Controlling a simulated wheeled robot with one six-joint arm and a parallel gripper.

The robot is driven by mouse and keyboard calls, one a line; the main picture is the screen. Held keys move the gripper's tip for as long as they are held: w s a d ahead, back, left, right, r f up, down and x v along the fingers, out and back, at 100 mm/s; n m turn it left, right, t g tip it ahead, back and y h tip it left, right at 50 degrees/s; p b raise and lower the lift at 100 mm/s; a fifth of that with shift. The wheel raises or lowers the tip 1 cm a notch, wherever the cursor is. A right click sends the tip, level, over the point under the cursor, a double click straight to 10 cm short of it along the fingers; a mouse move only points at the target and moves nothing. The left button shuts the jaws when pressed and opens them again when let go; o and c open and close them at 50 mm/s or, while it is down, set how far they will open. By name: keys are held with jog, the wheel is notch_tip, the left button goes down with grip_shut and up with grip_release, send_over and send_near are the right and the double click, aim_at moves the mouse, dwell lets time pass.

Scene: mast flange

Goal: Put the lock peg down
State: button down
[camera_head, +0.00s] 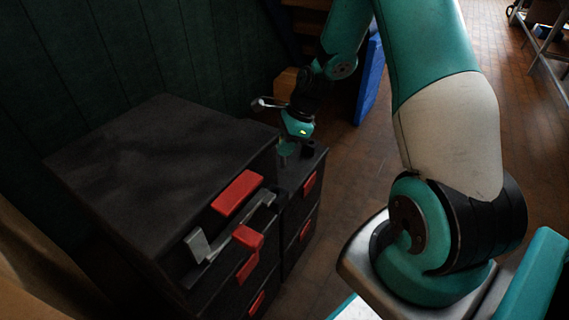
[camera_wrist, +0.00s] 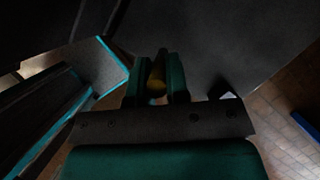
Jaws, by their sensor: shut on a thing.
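The lock peg (camera_wrist: 157,84) shows in the wrist view as a short yellowish and dark piece between the two green fingers. My gripper (camera_wrist: 157,72) is shut on it. In the head view my gripper (camera_head: 286,152) points down over the top of the smaller black drawer cabinet (camera_head: 308,172). The peg is too small and dark to make out there. I cannot tell whether the peg touches the surface below.
A larger black cabinet (camera_head: 150,150) stands at left, with red parts (camera_head: 238,192) and a grey latch bar (camera_head: 198,245) on its front. A blue panel (camera_head: 369,82) stands behind my arm.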

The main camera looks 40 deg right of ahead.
jog(key=shift+f+b, duration=0.65)
jog(key=shift+f, duration=1.8)
jog(key=shift+f, duration=0.1)
jog(key=c, duration=1.1)
grip_release()
jog(key=p+v, duration=0.3)
jog(key=v, duration=0.9)
jog(key=shift+p, duration=0.35)
